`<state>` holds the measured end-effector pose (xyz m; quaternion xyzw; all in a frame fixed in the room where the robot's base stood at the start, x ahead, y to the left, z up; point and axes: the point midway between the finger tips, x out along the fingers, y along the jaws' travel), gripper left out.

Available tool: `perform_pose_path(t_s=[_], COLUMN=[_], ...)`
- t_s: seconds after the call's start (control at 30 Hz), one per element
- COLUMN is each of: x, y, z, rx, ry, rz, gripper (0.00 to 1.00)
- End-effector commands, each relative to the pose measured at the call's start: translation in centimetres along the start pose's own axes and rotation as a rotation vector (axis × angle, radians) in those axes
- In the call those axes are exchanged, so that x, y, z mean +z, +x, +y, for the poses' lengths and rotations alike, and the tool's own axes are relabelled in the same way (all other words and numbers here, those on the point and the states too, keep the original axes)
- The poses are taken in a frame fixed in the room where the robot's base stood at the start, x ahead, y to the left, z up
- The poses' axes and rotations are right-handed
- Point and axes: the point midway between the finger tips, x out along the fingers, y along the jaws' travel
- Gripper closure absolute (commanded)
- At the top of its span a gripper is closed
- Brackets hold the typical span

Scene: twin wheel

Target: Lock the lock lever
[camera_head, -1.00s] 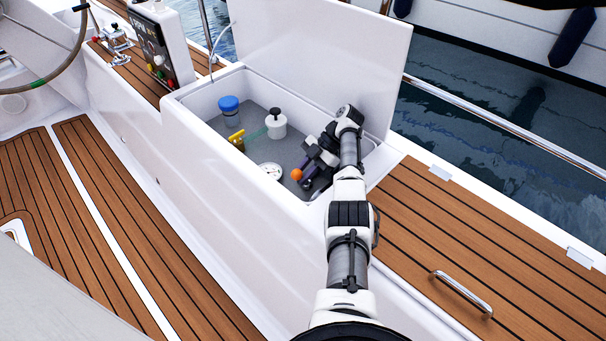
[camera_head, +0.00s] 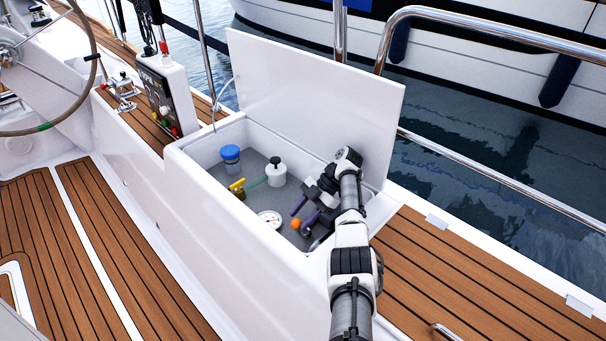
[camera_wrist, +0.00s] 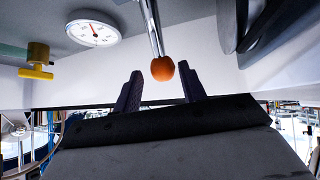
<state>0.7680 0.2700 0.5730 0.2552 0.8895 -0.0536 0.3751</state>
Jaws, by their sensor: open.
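A lever with a metal rod and an orange ball knob (camera_wrist: 162,68) shows in the wrist view; it looks like the lock lever. The knob (camera_head: 295,224) also shows in the head view, inside the open locker, near its right front. My gripper (camera_wrist: 159,88) is open, with one purple finger left of the knob and one right of it. The knob appears between the fingers, with a gap on both sides; I cannot tell the depth. In the head view my gripper (camera_head: 304,211) reaches down into the locker beside the knob. The lever's base is hidden.
The white locker (camera_head: 215,199) has its lid (camera_head: 310,105) raised behind. Inside are a round gauge (camera_head: 270,218), a yellow-handled valve (camera_head: 237,186), a blue-capped container (camera_head: 230,158) and a white container with a black knob (camera_head: 276,172). The locker walls stand close around my gripper.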

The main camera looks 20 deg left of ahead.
Motion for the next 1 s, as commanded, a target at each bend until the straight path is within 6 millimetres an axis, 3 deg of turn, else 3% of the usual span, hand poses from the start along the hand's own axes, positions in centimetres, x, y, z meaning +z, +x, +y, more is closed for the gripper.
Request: perform_pose_path(t_s=[0.03, 0.6, 1.0], x=[-1.2, -9.9, -11.7], y=[-1.4, -9.9, -11.5], z=[0.1, 1.3, 1.5], rx=[0.001, 0.001, 0.0], ry=[0.001, 0.0, 0.001], rz=[-0.004, -0.004, -0.001], gripper=[0.59, 0.59, 0.59])
